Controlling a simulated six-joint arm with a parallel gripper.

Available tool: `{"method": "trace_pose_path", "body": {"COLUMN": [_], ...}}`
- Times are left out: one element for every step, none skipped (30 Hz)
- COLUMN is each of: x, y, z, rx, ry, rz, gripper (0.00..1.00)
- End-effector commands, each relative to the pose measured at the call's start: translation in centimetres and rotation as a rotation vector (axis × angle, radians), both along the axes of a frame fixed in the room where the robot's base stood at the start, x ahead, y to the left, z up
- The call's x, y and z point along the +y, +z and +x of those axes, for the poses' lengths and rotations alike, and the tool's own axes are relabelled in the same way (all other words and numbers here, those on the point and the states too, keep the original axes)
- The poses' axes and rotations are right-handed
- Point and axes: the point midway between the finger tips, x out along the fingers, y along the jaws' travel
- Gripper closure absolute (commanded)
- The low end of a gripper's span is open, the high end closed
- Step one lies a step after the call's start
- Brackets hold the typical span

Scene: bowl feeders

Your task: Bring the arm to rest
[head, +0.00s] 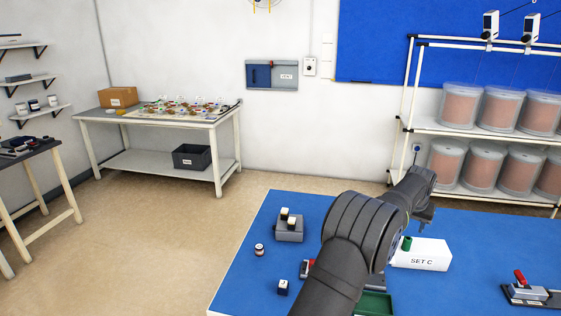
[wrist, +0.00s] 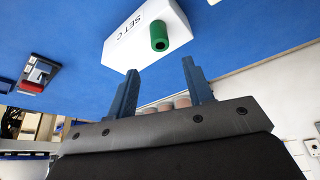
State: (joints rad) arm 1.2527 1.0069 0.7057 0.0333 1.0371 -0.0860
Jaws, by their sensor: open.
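My gripper (wrist: 160,66) is open, with its two blue fingers apart and nothing between them. In the wrist view a white box marked SET C (wrist: 128,38) and a green cylinder (wrist: 159,40) at it lie beyond the fingertips, apart from them. In the head view my arm reaches over the blue table (head: 480,235), and the fingers are mostly hidden behind it. The white SET C box (head: 422,255) stands on the table, with the green cylinder (head: 407,243) at its left end.
A grey block with two pale-topped pieces (head: 288,230), a small jar (head: 259,250) and a dark blue block (head: 283,287) stand left of my arm. A green tray (head: 375,303) is partly hidden by it. A red-handled clamp (head: 527,290) is at right.

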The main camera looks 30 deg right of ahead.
Motion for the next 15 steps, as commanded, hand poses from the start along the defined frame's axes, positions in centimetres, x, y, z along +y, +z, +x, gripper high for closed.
{"method": "trace_pose_path", "body": {"x": [-0.3,-0.5,-0.7,-0.9,-1.1,-1.4,-1.6,-1.8,-2.0,-2.2,-2.4,-2.6,-2.8,-3.0,-3.2], "y": [-0.9,-1.4,-2.2,-2.7,-3.2,-3.9,-4.3,-4.9,-5.5,-5.9,-6.5,-7.0,-7.5,-7.9,-8.4], "z": [0.1,0.2,0.3,0.4,0.5,0.6,0.7,0.8,0.9,0.9,1.0,1.1,1.2,1.3,1.3], "rx": [0.001,0.001,0.001,0.001,0.001,0.001,0.001,0.001,0.001,0.000,0.001,0.001,0.001,0.001,0.001], "ry": [0.000,0.000,0.000,0.000,0.000,0.000,0.000,0.000,0.000,0.000,0.000,0.000,0.000,0.000,0.000], "rz": [0.002,0.002,0.003,0.003,0.003,0.003,0.002,0.003,0.002,0.001,0.002,0.002,0.002,0.002,0.002], "gripper": [0.53,0.53,0.53,0.53,0.53,0.53,0.53,0.53,0.53,0.53,0.53,0.53,0.53,0.53,0.53]}}
